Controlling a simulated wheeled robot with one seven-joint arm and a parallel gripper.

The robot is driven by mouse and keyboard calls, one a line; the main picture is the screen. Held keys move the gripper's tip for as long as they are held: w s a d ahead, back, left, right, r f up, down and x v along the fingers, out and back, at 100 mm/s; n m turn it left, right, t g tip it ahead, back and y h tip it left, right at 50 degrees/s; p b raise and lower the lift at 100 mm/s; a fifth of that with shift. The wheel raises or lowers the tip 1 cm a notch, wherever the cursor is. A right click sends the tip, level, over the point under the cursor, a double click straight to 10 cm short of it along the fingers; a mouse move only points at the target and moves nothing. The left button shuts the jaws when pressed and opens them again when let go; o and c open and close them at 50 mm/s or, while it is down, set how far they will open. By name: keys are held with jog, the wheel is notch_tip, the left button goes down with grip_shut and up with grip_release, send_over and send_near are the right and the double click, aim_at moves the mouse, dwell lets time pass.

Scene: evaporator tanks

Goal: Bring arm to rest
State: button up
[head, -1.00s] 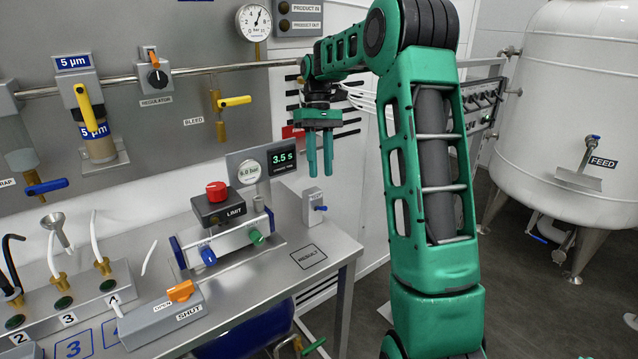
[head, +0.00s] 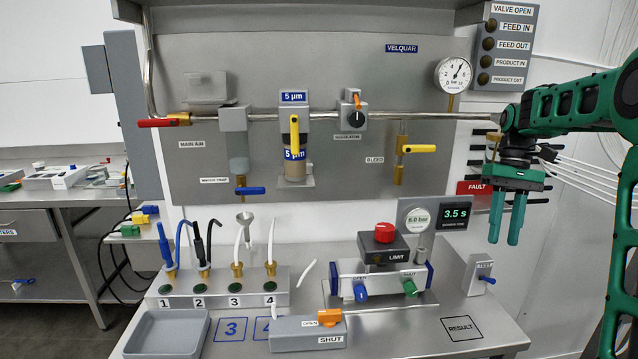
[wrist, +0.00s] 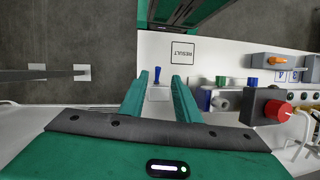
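My gripper (head: 507,238) hangs with its fingers pointing down at the right of the bench, in front of the wall and right of the 3.5 s display (head: 455,217). Its two green fingers are parallel and apart, with nothing between them. In the wrist view my gripper (wrist: 158,88) also shows open and empty. My green arm runs in from the right edge in the head view, bent at the elbow; its base is out of view.
Below my gripper stands a small grey block with a blue lever (head: 480,275). The RESULT square (head: 461,328) on the bench is bare. The limit box with red knob (head: 384,233) stands left. The pipe panel (head: 330,180) rises behind; a pressure gauge (head: 454,74) hangs near my arm.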

jog(key=s+a+f+m+t, duration=0.1)
jog(key=s+f+m, duration=0.1)
jog(key=s, duration=0.8)
jog(key=s+a+f+m+t+h, duration=0.1)
jog(key=s+a+f+m, duration=0.1)
jog(key=s, duration=0.9)
jog(key=s+a+f+m+t, duration=0.1)
jog(key=s+f, duration=0.3)
jog(key=s, duration=0.6)
jog(key=shift+s+a+m+t+h, duration=0.2)
jog(key=shift+m+t+h, duration=0.1)
jog(key=shift+m+t, duration=0.1)
jog(key=shift+w+f, duration=0.2)
jog(key=shift+w, duration=0.4)
